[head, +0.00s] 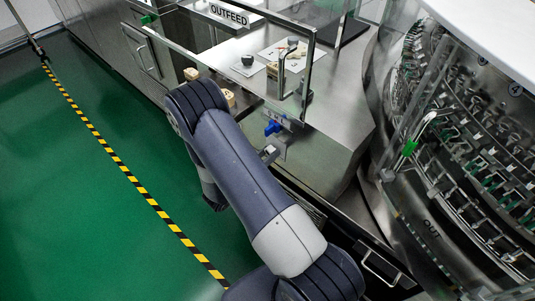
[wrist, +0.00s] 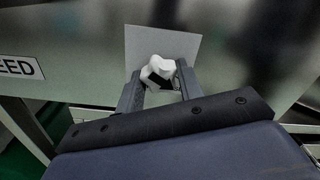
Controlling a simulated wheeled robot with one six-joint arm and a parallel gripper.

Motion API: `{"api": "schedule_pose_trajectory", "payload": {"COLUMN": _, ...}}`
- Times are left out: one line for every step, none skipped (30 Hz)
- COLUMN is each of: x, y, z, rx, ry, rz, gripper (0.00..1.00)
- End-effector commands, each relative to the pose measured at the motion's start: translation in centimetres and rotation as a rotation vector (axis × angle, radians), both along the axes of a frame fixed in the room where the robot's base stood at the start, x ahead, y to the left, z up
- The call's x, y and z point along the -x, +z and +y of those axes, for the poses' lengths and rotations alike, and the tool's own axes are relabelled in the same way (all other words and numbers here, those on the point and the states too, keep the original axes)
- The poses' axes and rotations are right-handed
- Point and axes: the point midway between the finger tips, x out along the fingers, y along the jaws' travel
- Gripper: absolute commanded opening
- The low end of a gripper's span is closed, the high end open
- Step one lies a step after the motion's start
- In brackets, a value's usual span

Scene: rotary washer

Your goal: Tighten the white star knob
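The white star knob (wrist: 159,68) shows in the wrist view in front of a pale square plate on a grey metal panel. My gripper (wrist: 160,75) has one finger to the left of the knob and one to the right. The knob's lobes reach close to both fingertips; I cannot tell whether the fingers press on it. A dark part shows beneath the white lobes. In the head view my gripper (head: 269,153) is at the front of the steel cabinet, below a blue knob (head: 272,128).
A clear guard with an OUTFEED sign (head: 229,14) stands over the steel counter. Small blocks (head: 191,74) and a dark round knob (head: 247,60) lie there. The rotary washer (head: 470,150) curves at the right. Green floor is clear at the left.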

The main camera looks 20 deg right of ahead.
Motion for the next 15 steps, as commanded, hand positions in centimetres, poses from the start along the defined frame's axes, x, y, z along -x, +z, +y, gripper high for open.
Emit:
{"api": "schedule_pose_trajectory", "payload": {"x": 0.00, "y": 0.00, "z": 0.01, "rx": 0.000, "ry": 0.000, "rz": 0.000, "gripper": 0.31}}
{"api": "schedule_pose_trajectory", "payload": {"x": 0.00, "y": 0.00, "z": 0.01, "rx": 0.000, "ry": 0.000, "rz": 0.000, "gripper": 0.28}}
{"api": "schedule_pose_trajectory", "payload": {"x": 0.00, "y": 0.01, "z": 0.01, "rx": 0.000, "ry": 0.000, "rz": 0.000, "gripper": 0.25}}
{"api": "schedule_pose_trajectory", "payload": {"x": 0.00, "y": 0.01, "z": 0.01, "rx": 0.000, "ry": 0.000, "rz": 0.000, "gripper": 0.23}}
{"api": "schedule_pose_trajectory", "payload": {"x": 0.00, "y": 0.00, "z": 0.01, "rx": 0.000, "ry": 0.000, "rz": 0.000, "gripper": 0.20}}
{"api": "schedule_pose_trajectory", "payload": {"x": 0.01, "y": 0.00, "z": 0.01, "rx": 0.000, "ry": 0.000, "rz": 0.000, "gripper": 0.17}}
{"api": "schedule_pose_trajectory", "payload": {"x": 0.01, "y": 0.00, "z": 0.01, "rx": 0.000, "ry": 0.000, "rz": 0.000, "gripper": 0.14}}
{"api": "schedule_pose_trajectory", "payload": {"x": 0.01, "y": 0.01, "z": 0.01, "rx": 0.000, "ry": 0.000, "rz": 0.000, "gripper": 0.12}}
{"api": "schedule_pose_trajectory", "payload": {"x": 0.01, "y": 0.00, "z": 0.01, "rx": 0.000, "ry": 0.000, "rz": 0.000, "gripper": 0.11}}
{"api": "schedule_pose_trajectory", "payload": {"x": 0.01, "y": 0.00, "z": 0.01, "rx": 0.000, "ry": 0.000, "rz": 0.000, "gripper": 0.11}}
{"api": "schedule_pose_trajectory", "payload": {"x": 0.01, "y": -0.01, "z": 0.01, "rx": 0.000, "ry": 0.000, "rz": -0.001, "gripper": 0.11}}
{"api": "schedule_pose_trajectory", "payload": {"x": 0.01, "y": -0.02, "z": 0.01, "rx": -0.002, "ry": 0.000, "rz": -0.004, "gripper": 0.11}}
{"api": "schedule_pose_trajectory", "payload": {"x": 0.01, "y": -0.03, "z": 0.01, "rx": -0.003, "ry": 0.000, "rz": -0.006, "gripper": 0.11}}
{"api": "schedule_pose_trajectory", "payload": {"x": 0.01, "y": -0.05, "z": 0.01, "rx": -0.004, "ry": 0.000, "rz": -0.010, "gripper": 0.11}}
{"api": "schedule_pose_trajectory", "payload": {"x": 0.00, "y": -0.08, "z": 0.01, "rx": -0.007, "ry": 0.000, "rz": -0.017, "gripper": 0.11}}
